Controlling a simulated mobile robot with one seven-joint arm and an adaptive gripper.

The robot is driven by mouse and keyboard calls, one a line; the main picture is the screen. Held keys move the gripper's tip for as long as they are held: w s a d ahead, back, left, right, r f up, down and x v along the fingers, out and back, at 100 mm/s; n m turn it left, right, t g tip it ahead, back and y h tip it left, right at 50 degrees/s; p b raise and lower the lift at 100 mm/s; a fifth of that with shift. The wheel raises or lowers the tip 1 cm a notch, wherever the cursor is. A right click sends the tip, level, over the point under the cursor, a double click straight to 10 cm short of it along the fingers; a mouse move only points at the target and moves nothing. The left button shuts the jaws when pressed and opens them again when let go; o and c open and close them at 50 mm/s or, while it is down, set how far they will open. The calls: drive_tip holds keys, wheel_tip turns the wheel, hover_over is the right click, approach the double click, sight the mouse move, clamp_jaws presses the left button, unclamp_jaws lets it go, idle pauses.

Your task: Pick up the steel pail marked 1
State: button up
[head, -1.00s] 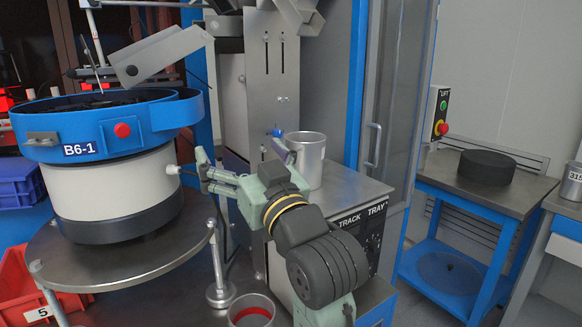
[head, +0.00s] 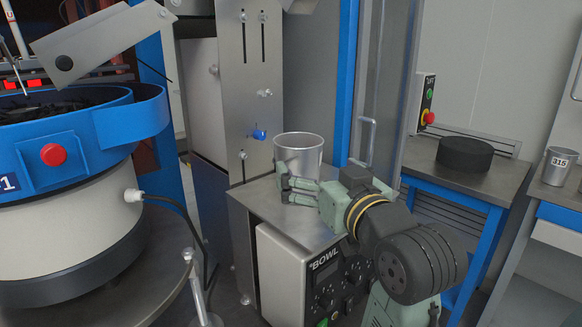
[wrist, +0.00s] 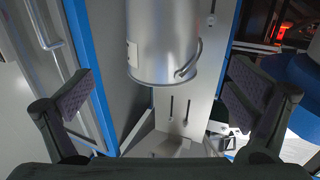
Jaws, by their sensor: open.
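A steel pail (head: 299,150) stands upright on the grey metal top of a cabinet. In the wrist view the pail (wrist: 162,40) appears upside down, with its rim and wire handle low in the picture. A pale label shows edge-on at its left side; I cannot read a mark. My gripper (head: 292,187) is open, just in front of the pail in the head view. In the wrist view its two pads (wrist: 158,92) are wide apart, with the pail centred beyond them and nothing between them. I cannot tell the exact gap to the pail.
A steel plate (head: 249,90) rises behind the pail, and a blue-framed door (head: 385,85) stands to its right. A blue bowl feeder (head: 60,150) fills the left. A can marked 315 (head: 559,167) and a black disc (head: 464,155) are on tables at right.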

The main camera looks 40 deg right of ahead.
sight(298, 154)
drive_tip(key=shift+x, duration=1.2)
drive_tip(key=shift+p+x, duration=1.25)
drive_tip(key=shift+x, duration=1.8)
drive_tip(key=shift+a+f, duration=0.15)
drive_tip(key=shift+c, duration=0.5)
drive_tip(key=c, duration=2)
